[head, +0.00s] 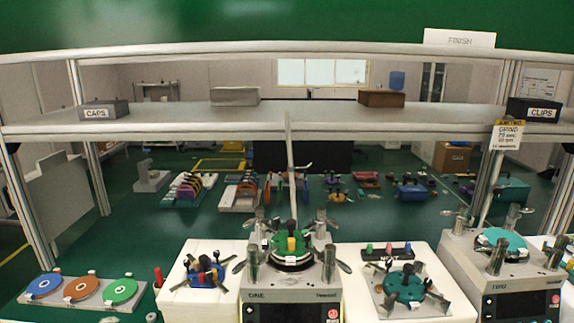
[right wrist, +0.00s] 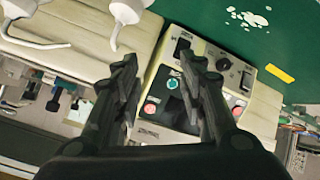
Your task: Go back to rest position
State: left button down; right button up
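My right gripper (right wrist: 161,75) shows in the right wrist view with its two dark fingers apart and nothing between them. Beyond the fingers is a control box (right wrist: 205,70) with a green button, red buttons and a knob. Neither of my grippers shows in the head view, and my left gripper is in no view. In the head view, a lapping machine (head: 292,285) stands at the centre with a green disc (head: 290,244) on top. A second machine (head: 520,290) with a teal disc (head: 500,240) stands at the right.
A tray (head: 70,300) with blue, orange and green discs lies at the left. White stands (head: 172,262) flank the central machine, holding a blue fixture (head: 206,273) and a teal fixture (head: 403,285). A shelf (head: 330,118) bearing boxes spans above. White nozzles (right wrist: 125,12) show near the right gripper.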

jog(key=s+d+f+m+g, duration=0.2)
jog(key=s+f+g, duration=0.1)
jog(key=s, duration=0.7)
jog(key=s+d+f+m+g, duration=0.2)
jog(key=s+g, duration=0.2)
jog(key=s, duration=0.6)
notch_tip(320, 180, down, 27)
jog(key=s+g+b, duration=0.1)
jog(key=s+d+f+g+b, duration=0.1)
jog(key=s+d+f, duration=0.2)
jog(key=s+f, duration=1.4)
jog(key=shift+s+f, duration=0.3)
jog(key=shift+f, duration=0.25)
jog(key=shift+d, duration=0.1)
